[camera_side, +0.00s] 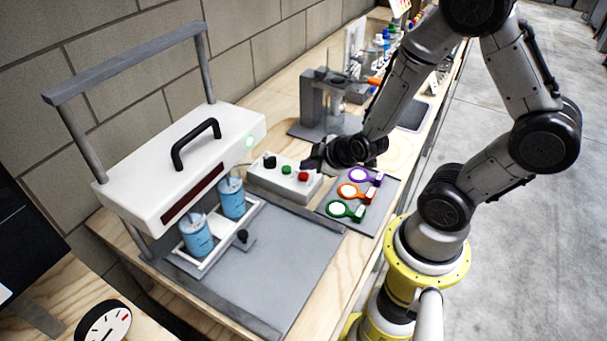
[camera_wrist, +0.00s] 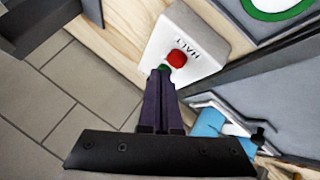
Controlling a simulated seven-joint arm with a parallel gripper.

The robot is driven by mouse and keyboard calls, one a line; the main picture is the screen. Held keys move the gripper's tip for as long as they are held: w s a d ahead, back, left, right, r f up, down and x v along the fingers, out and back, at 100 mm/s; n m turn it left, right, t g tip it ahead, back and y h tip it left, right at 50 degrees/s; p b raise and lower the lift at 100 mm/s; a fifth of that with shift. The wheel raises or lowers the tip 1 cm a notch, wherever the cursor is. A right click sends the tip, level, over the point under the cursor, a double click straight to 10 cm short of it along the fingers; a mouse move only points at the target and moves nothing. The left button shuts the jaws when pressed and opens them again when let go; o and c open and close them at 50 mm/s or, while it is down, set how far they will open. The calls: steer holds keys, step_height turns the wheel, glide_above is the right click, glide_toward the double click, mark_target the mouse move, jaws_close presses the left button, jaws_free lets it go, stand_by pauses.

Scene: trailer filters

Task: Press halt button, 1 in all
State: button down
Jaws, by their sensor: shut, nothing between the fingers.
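The red halt button (camera_side: 303,176) sits at the right end of a white control box (camera_side: 268,184) on the bench. In the wrist view the red button (camera_wrist: 177,58) shows beside the printed word HALT on the box (camera_wrist: 205,32). A green button (camera_side: 286,170) and a black knob (camera_side: 269,161) are on the same box. My gripper (camera_side: 312,164) is shut and empty, close to the box beside the red button. In the wrist view my gripper's fingertips (camera_wrist: 163,72) are just short of the red button and partly cover the green one. I cannot tell whether they touch anything.
A white machine with a handle (camera_side: 180,165) stands left, over blue cups (camera_side: 232,198) in a tray. Purple, orange and green ring-ended tools lie on a grey mat (camera_side: 376,215) at right. A grey stand (camera_side: 318,105) is behind. The grey plate (camera_side: 285,262) has bare room in front.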

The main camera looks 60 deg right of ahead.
steer(key=shift+f, duration=0.2)
steer(key=shift+f, duration=0.25)
steer(key=shift+f, duration=0.5)
stand_by(1.0)
steer(key=shift+r, duration=0.9)
steer(key=shift+r, duration=2.55)
